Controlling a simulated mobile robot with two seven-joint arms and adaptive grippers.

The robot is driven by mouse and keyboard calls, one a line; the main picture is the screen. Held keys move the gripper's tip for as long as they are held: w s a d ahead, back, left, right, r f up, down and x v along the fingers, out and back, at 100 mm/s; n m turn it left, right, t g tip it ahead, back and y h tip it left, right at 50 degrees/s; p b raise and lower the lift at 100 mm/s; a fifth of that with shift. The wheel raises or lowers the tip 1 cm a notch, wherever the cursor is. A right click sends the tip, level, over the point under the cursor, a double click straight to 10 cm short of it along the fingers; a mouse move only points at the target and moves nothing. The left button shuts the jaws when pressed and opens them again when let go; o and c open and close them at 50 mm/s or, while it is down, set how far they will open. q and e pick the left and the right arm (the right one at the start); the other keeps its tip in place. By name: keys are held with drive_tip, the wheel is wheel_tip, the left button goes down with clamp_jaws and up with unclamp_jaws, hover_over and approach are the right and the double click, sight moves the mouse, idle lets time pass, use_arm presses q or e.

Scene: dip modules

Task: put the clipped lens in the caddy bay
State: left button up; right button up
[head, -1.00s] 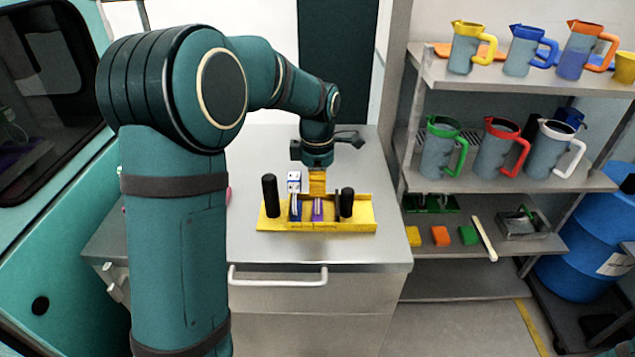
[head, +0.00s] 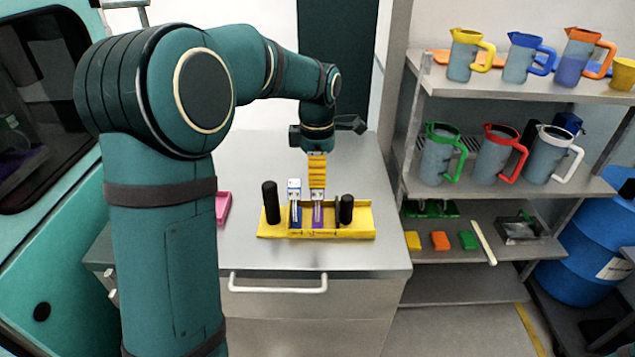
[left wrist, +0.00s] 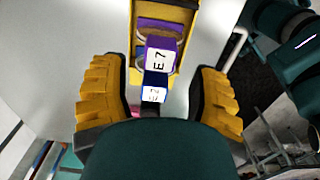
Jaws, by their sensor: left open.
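A yellow caddy (head: 358,222) with two upright black posts stands on the steel counter. A blue piece with a white top (head: 295,188) stands upright in its left part. A purple piece (head: 318,211) with a pale upper part stands beside it. My left gripper (head: 317,180) is above the purple piece, fingers pointing down, open. I cannot tell which piece is the clipped lens. My right gripper is not in view.
A pink tray (head: 223,207) lies left of the caddy, partly behind my arm. Shelves (head: 500,88) with several coloured pitchers stand at the right, a blue barrel (head: 600,240) beyond. The counter behind and right of the caddy is clear.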

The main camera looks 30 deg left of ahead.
use_arm(q)
wheel_tip(320, 180, up, 7)
drive_tip(key=p, duration=0.1)
drive_tip(key=shift+s+f, duration=0.1)
drive_tip(key=shift+f, duration=0.05)
idle(0.6)
